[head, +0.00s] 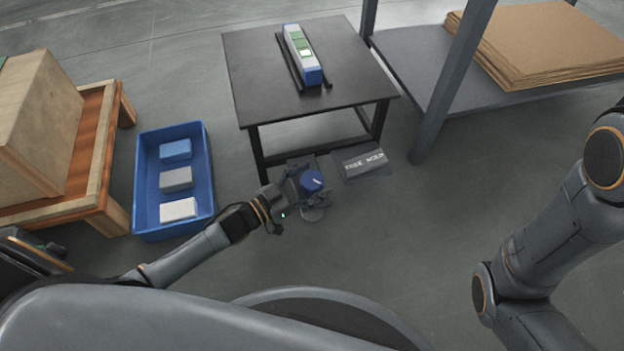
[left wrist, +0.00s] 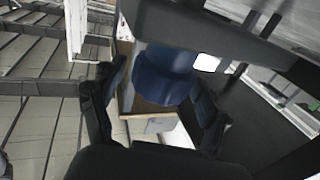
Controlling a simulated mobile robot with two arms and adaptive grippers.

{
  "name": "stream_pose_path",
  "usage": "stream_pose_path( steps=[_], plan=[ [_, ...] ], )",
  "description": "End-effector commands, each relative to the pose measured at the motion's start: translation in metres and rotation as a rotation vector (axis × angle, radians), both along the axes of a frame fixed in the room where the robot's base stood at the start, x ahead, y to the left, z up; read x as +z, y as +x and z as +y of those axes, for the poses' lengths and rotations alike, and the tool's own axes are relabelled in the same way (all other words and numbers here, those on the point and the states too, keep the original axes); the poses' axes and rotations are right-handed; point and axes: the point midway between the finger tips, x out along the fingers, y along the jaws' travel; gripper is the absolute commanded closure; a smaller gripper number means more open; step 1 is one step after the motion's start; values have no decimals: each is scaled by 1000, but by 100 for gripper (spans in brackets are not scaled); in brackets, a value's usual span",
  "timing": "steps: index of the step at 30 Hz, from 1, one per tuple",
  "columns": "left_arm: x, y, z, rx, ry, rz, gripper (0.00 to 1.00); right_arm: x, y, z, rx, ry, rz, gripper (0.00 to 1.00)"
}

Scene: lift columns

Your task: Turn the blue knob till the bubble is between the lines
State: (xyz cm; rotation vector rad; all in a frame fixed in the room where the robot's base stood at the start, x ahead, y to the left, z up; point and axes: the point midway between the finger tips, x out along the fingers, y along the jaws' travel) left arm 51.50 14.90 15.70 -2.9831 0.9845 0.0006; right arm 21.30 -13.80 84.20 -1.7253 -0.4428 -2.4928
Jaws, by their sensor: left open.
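The blue knob (head: 311,181) sits low in front of the black table, with a pale mark on its top. My left gripper (head: 303,187) is at the knob, coming from the left. In the left wrist view the knob (left wrist: 165,76) lies between the two spread dark fingers; whether they touch it I cannot tell. A long level block (head: 303,52), white and green with a blue end, lies on the tabletop. A bright patch shows on it, but bubble and lines are too small to make out. My right arm shows at the right, its gripper out of view.
The black table (head: 340,92) stands behind the knob. A blue crate (head: 146,213) with several blocks stands left, beside a wooden stand (head: 101,205). A shelf (head: 420,67) with brown sheets (head: 540,42) is at upper right.

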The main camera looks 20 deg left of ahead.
Motion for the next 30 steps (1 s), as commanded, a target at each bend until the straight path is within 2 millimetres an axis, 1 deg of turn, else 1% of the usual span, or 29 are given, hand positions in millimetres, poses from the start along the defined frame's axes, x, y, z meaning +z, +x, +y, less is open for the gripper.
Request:
stream_pose_path(
  steps=[1,2,3,5,6,8,9,15,20,26,30],
  plan=[
    [0,0,0,0,0,0,25,0,0,0,0,0,0,25],
    [0,0,0,0,0,0,31,0,0,0,0,0,0,25],
    [0,0,0,0,0,0,39,0,0,0,0,0,0,25],
    [0,0,0,0,0,0,52,0,0,0,0,0,0,25],
    [0,0,0,0,0,0,60,0,0,0,0,0,0,25],
    [0,0,0,0,0,0,72,0,0,0,0,0,0,25],
    [0,0,0,0,0,0,80,0,0,0,0,0,0,25],
    [0,0,0,-8,0,0,80,0,0,0,0,0,0,25],
    [0,0,1,-50,4,-1,80,0,0,0,0,0,0,25],
    [-1,1,2,-168,7,-2,80,-2,0,0,0,0,1,25],
    [-2,2,2,-285,7,-2,80,-7,0,0,0,0,1,25]
  ],
)
